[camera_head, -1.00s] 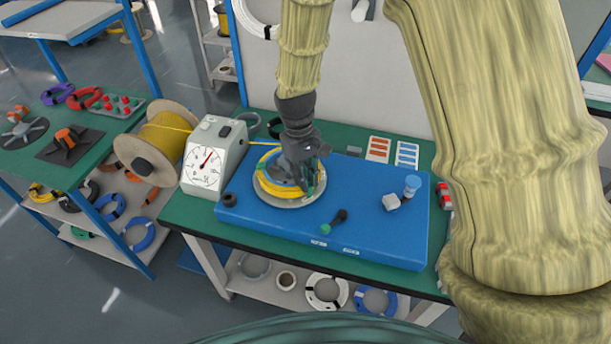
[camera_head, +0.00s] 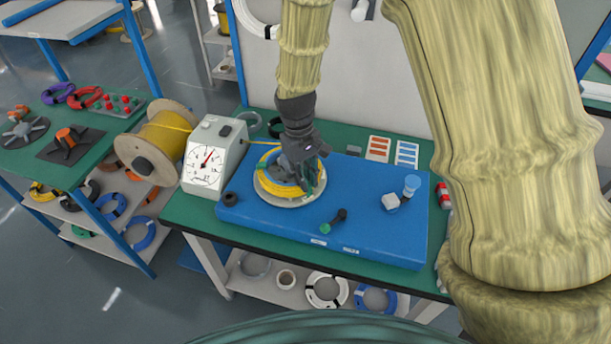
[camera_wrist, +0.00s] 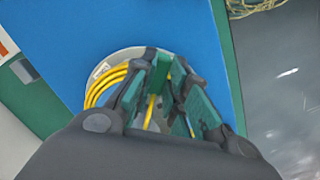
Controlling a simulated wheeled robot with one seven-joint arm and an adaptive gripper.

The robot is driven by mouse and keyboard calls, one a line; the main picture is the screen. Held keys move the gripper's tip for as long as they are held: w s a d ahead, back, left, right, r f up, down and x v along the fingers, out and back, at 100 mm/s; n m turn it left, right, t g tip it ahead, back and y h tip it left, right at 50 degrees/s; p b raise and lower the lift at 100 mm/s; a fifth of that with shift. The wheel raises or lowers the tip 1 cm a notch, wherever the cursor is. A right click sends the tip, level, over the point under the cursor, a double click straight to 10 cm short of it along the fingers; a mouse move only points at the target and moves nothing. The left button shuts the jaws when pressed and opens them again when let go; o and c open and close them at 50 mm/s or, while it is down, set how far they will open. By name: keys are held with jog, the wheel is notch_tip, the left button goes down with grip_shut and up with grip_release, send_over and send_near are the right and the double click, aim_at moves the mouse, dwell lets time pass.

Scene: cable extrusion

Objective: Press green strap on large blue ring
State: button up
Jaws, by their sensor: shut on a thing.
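My gripper (camera_head: 291,178) points down over the round pale plate (camera_head: 287,203) on the blue board. A yellow cable coil (camera_head: 268,187) lies on this plate. In the wrist view the fingers (camera_wrist: 163,64) are closed on a small green piece, which looks like the green strap (camera_wrist: 162,76). Yellow cable (camera_wrist: 104,84) curves left of the fingers, and a strand passes between them. My gripper hides much of the coil. The coil under my gripper looks yellow, with some blue near the fingers. I cannot tell whether the strap touches the cable.
The blue board (camera_head: 375,235) carries a dark tool with a green end (camera_head: 333,222), a white block (camera_head: 390,202) and a blue-capped cup (camera_head: 411,184). A dial gauge (camera_head: 210,155) and a yellow cable spool (camera_head: 160,140) stand left. The board's front is mostly free.

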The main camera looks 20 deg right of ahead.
jog(key=shift+f, duration=0.1)
jog(key=o, duration=0.9)
jog(key=shift+c, duration=0.2)
jog(key=shift+r+p, duration=3.5)
jog(key=shift+r, duration=0.55)
